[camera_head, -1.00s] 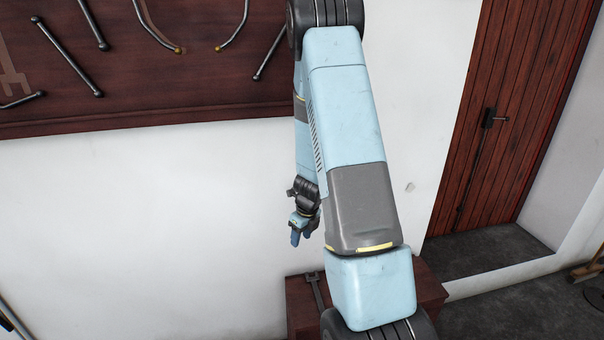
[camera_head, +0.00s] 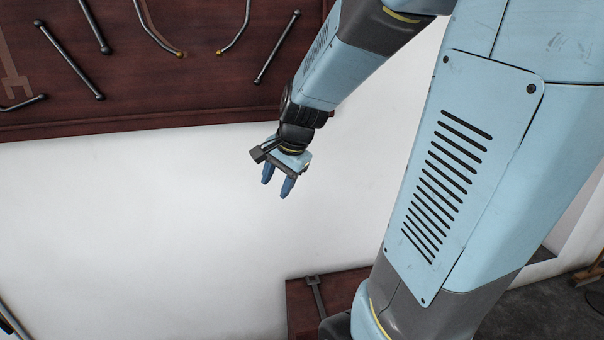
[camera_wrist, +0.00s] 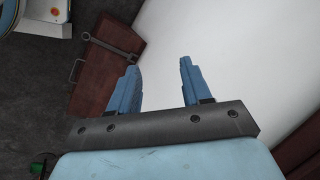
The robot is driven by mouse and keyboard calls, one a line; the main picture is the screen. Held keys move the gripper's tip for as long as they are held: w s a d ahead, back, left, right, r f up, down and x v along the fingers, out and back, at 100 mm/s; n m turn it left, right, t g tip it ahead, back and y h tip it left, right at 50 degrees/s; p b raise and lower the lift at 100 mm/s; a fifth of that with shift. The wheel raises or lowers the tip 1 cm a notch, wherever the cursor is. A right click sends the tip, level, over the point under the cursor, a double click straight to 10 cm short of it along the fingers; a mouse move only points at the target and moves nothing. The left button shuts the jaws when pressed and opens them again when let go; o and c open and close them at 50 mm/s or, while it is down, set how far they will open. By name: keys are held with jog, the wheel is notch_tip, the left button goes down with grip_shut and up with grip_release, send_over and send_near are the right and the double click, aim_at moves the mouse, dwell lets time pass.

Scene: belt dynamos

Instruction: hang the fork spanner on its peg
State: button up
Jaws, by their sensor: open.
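The fork spanner (camera_head: 316,293), grey and metal, lies on a dark red box (camera_head: 345,285) at the bottom of the head view. In the wrist view the spanner (camera_wrist: 112,46) lies across the box top (camera_wrist: 92,75), beyond the left finger. My gripper (camera_head: 277,184) is open and empty, fingers pointing down, in front of the white wall. It is above and left of the spanner, well apart from it. The gripper also shows in the wrist view (camera_wrist: 160,66). A pale spanner-shaped outline (camera_head: 12,72) marks the dark red wall board (camera_head: 190,105); I cannot make out its peg.
Several metal rods and hooks, such as one rod (camera_head: 277,47), are on the board above my gripper. The white wall (camera_head: 140,220) below it is bare. In the wrist view a white object (camera_wrist: 45,15) stands at top left, beside the box.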

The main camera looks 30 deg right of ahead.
jog(key=s+r+n+h, duration=0.1)
jog(key=s+r+n, duration=0.3)
jog(key=s+n, duration=0.2)
jog(key=s+a+r+n+t, duration=0.1)
jog(key=s+r+n, duration=0.4)
jog(key=s, duration=0.3)
jog(key=shift+s+a+n+t+h, duration=0.15)
jog(key=shift+s+n+t+h, duration=0.15)
jog(key=shift+s+n+h, duration=0.15)
jog(key=shift+o, duration=0.4)
jog(key=shift+w, duration=0.1)
